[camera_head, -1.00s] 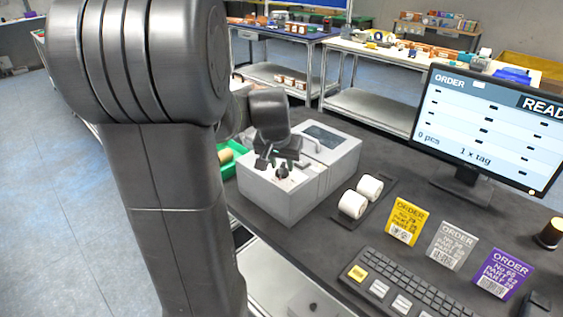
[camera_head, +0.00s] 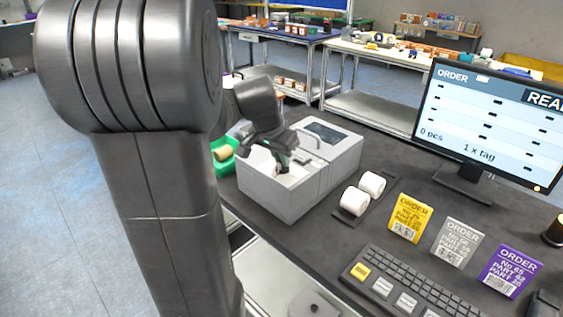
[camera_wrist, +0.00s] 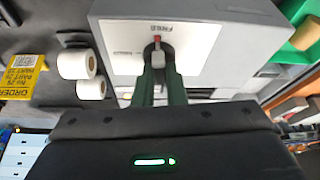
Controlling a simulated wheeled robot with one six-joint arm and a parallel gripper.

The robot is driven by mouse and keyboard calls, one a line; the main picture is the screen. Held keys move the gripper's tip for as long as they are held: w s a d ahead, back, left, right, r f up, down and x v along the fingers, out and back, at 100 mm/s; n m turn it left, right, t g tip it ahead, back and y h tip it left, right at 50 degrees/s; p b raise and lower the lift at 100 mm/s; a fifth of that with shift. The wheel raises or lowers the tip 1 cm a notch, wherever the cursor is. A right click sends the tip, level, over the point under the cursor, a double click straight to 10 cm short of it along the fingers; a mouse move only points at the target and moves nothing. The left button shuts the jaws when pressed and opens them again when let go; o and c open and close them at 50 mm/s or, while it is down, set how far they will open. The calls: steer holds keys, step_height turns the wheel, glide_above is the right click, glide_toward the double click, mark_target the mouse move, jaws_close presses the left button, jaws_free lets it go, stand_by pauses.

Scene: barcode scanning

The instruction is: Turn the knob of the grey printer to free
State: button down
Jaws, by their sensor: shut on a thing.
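The grey printer (camera_head: 283,203) stands on the dark table, left of the label rolls. In the wrist view its pale top panel (camera_wrist: 205,38) fills the upper middle. The knob (camera_wrist: 157,58) sits on that panel, with a red mark at its upper end. The red mark points toward the upside-down word FREE (camera_wrist: 159,28). My gripper (camera_wrist: 158,84) is shut on the knob, one green-dark finger on each side of it. In the head view my gripper (camera_head: 281,163) is down at the printer's top and hides the knob.
Two white label rolls (camera_head: 354,202) lie right of the printer. A green bin (camera_head: 222,163) with a tan roll is behind-left. Yellow, grey and purple order cards (camera_head: 409,217) stand near the keyboard (camera_head: 412,295). A monitor (camera_head: 490,125) stands at right.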

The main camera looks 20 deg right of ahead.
steer(key=shift+w+m+b, duration=0.1)
steer(key=shift+m+b, duration=0.3)
steer(key=shift+m, duration=0.4)
steer(key=shift+r, duration=0.1)
steer(key=c, duration=1.5)
jaws_free()
steer(key=v, duration=1.3)
steer(key=shift+w+a+r, duration=0.2)
steer(key=shift+a+r, duration=0.1)
steer(key=shift+a, duration=0.05)
steer(key=shift+f, duration=0.1)
